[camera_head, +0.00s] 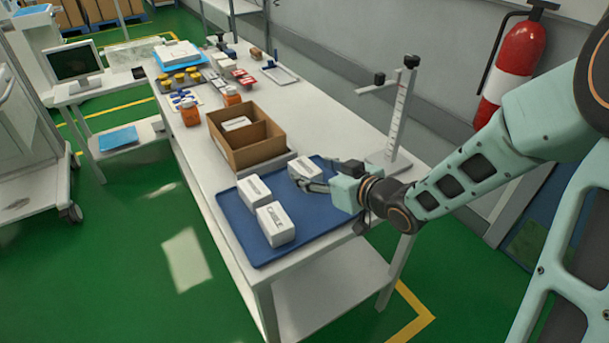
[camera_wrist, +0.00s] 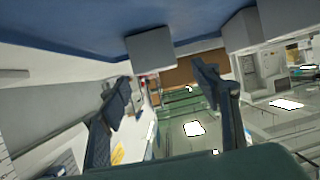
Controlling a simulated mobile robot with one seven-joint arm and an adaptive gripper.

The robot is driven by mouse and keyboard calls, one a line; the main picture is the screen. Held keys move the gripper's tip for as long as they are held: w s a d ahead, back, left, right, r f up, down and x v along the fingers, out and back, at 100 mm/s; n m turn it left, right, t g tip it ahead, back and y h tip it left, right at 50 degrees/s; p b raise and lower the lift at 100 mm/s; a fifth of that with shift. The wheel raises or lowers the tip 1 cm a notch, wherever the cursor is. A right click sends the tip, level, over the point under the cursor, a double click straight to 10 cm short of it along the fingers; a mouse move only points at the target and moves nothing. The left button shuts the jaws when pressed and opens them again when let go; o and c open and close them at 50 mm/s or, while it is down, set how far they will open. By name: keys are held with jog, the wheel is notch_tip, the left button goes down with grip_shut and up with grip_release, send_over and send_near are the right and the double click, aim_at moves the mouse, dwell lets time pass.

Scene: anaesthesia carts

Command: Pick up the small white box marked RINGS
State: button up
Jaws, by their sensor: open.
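Three small white boxes sit on a blue tray (camera_head: 230,215): one at the front (camera_head: 276,224), one at the left (camera_head: 254,191) and one at the back right (camera_head: 304,168). Dark print shows on some of them, but I cannot read which says RINGS. My gripper (camera_head: 318,176) is open and low over the tray's right side, its fingers pointing left beside the back right box. In the wrist view, one white box (camera_wrist: 150,48) shows ahead of the gap between my open fingers (camera_wrist: 165,85), apparently not held. Another white box (camera_wrist: 240,30) shows farther right.
A brown divided carton (camera_head: 222,145) holding a white box stands behind the tray. A measuring stand (camera_head: 397,115) rises behind my gripper. Orange-labelled jars (camera_head: 189,113) and other supplies stand farther back. A fire extinguisher (camera_head: 516,65) hangs on the wall.

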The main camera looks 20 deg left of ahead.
aim_at(307, 168)
jog(key=x, duration=0.2)
jog(key=b+x, duration=0.1)
jog(key=x, duration=0.1)
jog(key=shift+d+f, duration=0.1)
jog(key=shift+f, duration=0.2)
jog(key=shift+w+a+f, duration=0.15)
jog(key=shift+w+a, duration=0.2)
jog(key=shift+a, duration=0.1)
jog(key=shift+c, duration=0.4)
jog(key=c, duration=1.2)
jog(key=shift+c, duration=0.2)
